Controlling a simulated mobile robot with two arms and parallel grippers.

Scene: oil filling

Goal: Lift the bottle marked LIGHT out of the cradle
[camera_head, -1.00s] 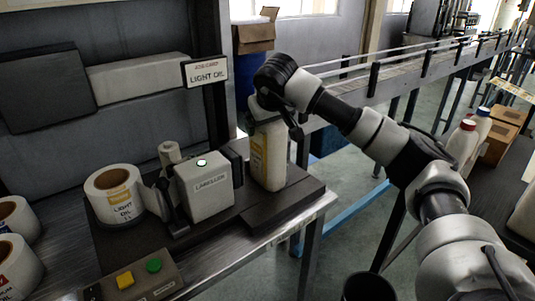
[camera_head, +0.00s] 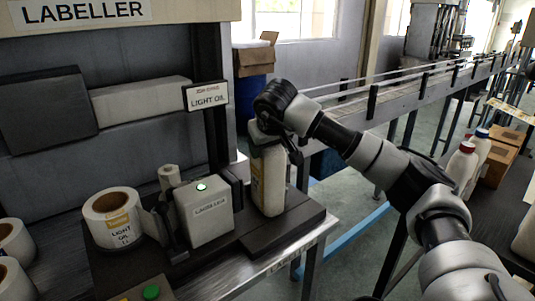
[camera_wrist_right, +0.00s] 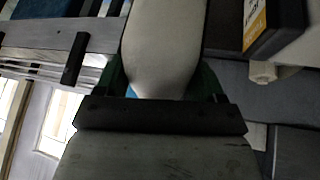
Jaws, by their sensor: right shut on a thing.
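The white bottle (camera_head: 268,182) stands upright on the dark base of the cradle (camera_head: 300,217), to the right of the labelling box. A narrow strip of its label shows at its left edge; I cannot read the word on it. My right gripper (camera_head: 271,130) is shut on the upper part of the bottle. In the right wrist view the pale bottle (camera_wrist_right: 163,45) sits between the fingers of the right gripper (camera_wrist_right: 160,88). I see no clear gap under the bottle. My left gripper is not in view.
The grey labelling box (camera_head: 205,210) with a lit green button stands close left of the bottle. A label roll marked LIGHT OIL (camera_head: 112,217) is farther left. A conveyor (camera_head: 400,92) runs behind. Two capped bottles (camera_head: 462,166) stand at right.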

